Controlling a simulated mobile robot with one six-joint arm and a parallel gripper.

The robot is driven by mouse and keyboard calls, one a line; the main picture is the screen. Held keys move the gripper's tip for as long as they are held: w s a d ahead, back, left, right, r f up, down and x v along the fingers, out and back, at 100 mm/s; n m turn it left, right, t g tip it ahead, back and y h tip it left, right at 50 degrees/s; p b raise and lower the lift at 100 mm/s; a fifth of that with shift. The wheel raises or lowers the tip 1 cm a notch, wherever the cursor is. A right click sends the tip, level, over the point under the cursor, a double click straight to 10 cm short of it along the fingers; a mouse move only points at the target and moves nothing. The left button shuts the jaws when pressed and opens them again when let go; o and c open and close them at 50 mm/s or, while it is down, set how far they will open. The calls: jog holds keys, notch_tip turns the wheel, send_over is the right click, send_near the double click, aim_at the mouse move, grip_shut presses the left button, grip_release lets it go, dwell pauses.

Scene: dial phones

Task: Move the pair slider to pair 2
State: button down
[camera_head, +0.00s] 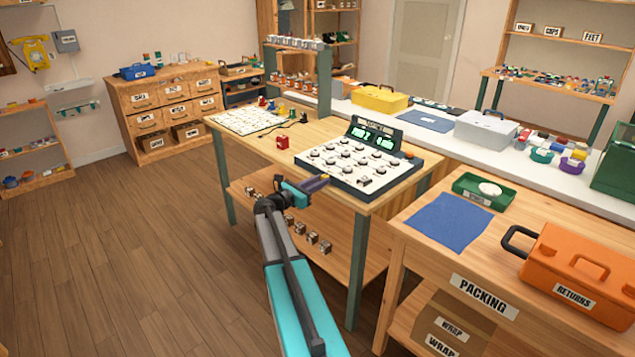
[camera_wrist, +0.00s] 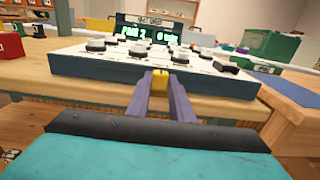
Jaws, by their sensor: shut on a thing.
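The tester (camera_head: 357,162) is a dark-cased box with a white top and several round knobs, standing on the wooden bench. Its green display (camera_head: 372,135) seems to read PAIR 2 on the left; the right reading is too small to be sure of. A small yellow piece (camera_wrist: 160,77), apparently the pair slider, is at the front edge of the tester in the wrist view. My gripper (camera_head: 318,183) is at that front edge, its purple fingers shut on the yellow piece. The slider's track and marks are hidden or too small to read.
A red block (camera_head: 282,142) and a white gridded sheet (camera_head: 248,120) lie left of the tester. The packing table (camera_head: 418,241) is at right, with a blue cloth (camera_head: 447,222), a green tray (camera_head: 465,184) and an orange toolbox (camera_head: 575,262). The floor at left is clear.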

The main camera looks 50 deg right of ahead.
jog(key=c, duration=1.6)
grip_release()
jog(key=shift+o, duration=0.2)
jog(key=shift+a, duration=0.15)
jog(key=a+b, duration=0.1)
jog(key=a, duration=1.2)
jog(key=shift+w+a, duration=0.25)
jog(key=shift+w, duration=0.2)
